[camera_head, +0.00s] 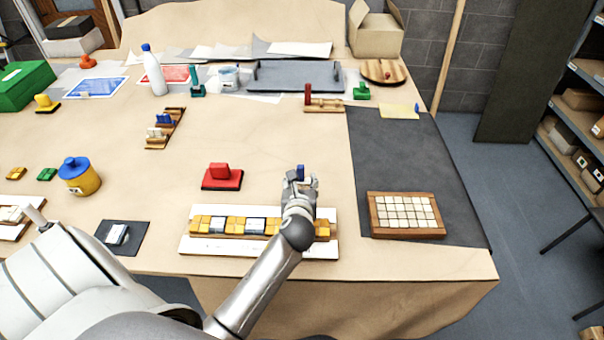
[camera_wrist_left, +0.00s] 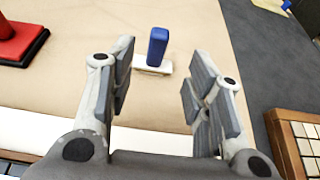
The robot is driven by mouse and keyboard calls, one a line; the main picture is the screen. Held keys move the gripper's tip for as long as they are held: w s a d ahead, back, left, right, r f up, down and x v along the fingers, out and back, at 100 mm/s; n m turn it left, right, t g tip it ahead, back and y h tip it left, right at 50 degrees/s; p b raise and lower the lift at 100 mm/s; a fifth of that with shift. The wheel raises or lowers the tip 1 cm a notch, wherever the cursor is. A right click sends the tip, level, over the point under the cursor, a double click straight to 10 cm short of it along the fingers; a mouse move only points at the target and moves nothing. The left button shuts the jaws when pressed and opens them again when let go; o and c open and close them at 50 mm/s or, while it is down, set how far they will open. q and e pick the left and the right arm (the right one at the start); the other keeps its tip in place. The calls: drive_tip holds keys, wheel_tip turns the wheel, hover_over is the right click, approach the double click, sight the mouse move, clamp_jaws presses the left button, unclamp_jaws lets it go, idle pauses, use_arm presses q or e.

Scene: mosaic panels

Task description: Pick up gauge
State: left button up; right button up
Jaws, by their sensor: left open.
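The gauge, a small piece with an upright blue handle (camera_wrist_left: 157,46) on a flat white base (camera_wrist_left: 152,67), stands on the tan table in the left wrist view. In the head view only its blue top (camera_head: 300,171) shows at my gripper's fingers. My left gripper (camera_head: 301,179) is open. In the left wrist view its two fingers (camera_wrist_left: 161,78) are to either side of the gauge's line, with clear gaps, and the gauge appears just beyond the fingertips. Nothing is held. My right gripper is not in view.
A white panel with yellow tiles (camera_head: 190,243) lies nearer, under my left arm. A wooden tray of pale tiles (camera_head: 407,233) sits on the dark mat (camera_head: 400,160) to the right. Bare table lies beyond the gauge.

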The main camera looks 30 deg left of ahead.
sight(300, 175)
use_arm(q)
drive_tip(key=shift+w+a+f, duration=0.2)
drive_tip(key=shift+w+a, duration=0.1)
drive_tip(key=shift+w, duration=0.1)
drive_tip(key=shift+x, duration=0.95)
drive_tip(key=shift+w+a+f+p, duration=0.35)
drive_tip(key=shift+w+a+f, duration=0.4)
drive_tip(key=shift+w+f, duration=0.2)
drive_tip(key=shift+w+a+f, duration=0.25)
drive_tip(key=shift+w+f, duration=0.05)
drive_tip(key=shift+w, duration=0.25)
drive_tip(key=shift+c, duration=0.2)
drive_tip(key=shift+s, duration=0.1)
drive_tip(key=shift+c, duration=1.1)
clamp_jaws()
